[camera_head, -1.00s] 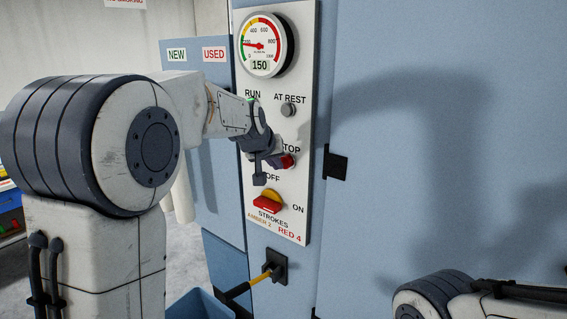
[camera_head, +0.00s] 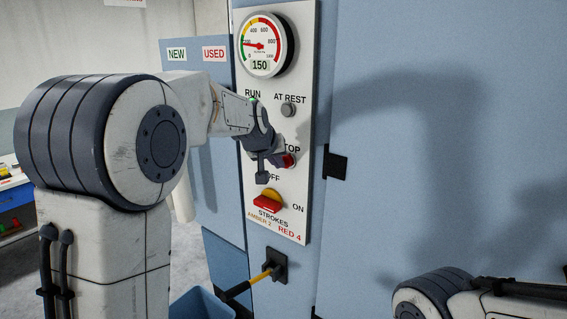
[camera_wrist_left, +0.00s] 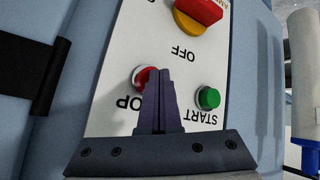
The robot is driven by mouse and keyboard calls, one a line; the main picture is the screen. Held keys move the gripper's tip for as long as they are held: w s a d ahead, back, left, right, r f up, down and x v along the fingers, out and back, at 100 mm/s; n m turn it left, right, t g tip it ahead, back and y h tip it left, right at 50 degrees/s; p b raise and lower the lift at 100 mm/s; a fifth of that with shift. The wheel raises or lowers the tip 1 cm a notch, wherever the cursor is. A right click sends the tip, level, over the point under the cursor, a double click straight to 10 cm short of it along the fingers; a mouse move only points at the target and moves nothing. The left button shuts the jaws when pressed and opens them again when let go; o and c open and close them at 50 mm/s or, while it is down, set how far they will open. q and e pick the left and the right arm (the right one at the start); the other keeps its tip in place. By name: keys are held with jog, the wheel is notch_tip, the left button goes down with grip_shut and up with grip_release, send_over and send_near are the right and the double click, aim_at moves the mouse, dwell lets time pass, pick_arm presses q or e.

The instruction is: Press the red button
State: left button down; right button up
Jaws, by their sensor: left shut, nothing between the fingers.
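The red button (camera_head: 289,160), by the partly hidden STOP label, is on the white control panel (camera_head: 300,225). In the left wrist view the red button (camera_wrist_left: 143,76) is partly covered by my fingers. My left gripper (camera_head: 278,160) is right in front of the panel at the button. Its fingers are shut with nothing between them; in the left wrist view the gripper tips (camera_wrist_left: 160,72) overlap the button's edge. I cannot tell whether they touch it. My right gripper is not in view.
A green START button (camera_wrist_left: 208,97) is beside the fingers. A red-and-amber OFF/ON switch (camera_head: 268,202) sits below the red button. A gauge (camera_head: 262,45) reads 150 at the top. A yellow-and-black handle (camera_head: 262,278) sticks out below the panel; a black latch (camera_head: 335,165) is to the right.

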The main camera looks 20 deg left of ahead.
pick_arm(q)
jog(key=shift+w, duration=0.2)
dwell(0.5)
jog(key=shift+s+a+b, duration=0.3)
jog(key=shift+s+b, duration=0.35)
jog(key=shift+s, duration=0.3)
jog(key=s+b, duration=0.1)
jog(key=s+a+b, duration=0.1)
jog(key=s, duration=0.1)
jog(key=s+b, duration=0.1)
jog(key=shift+s+a, duration=0.35)
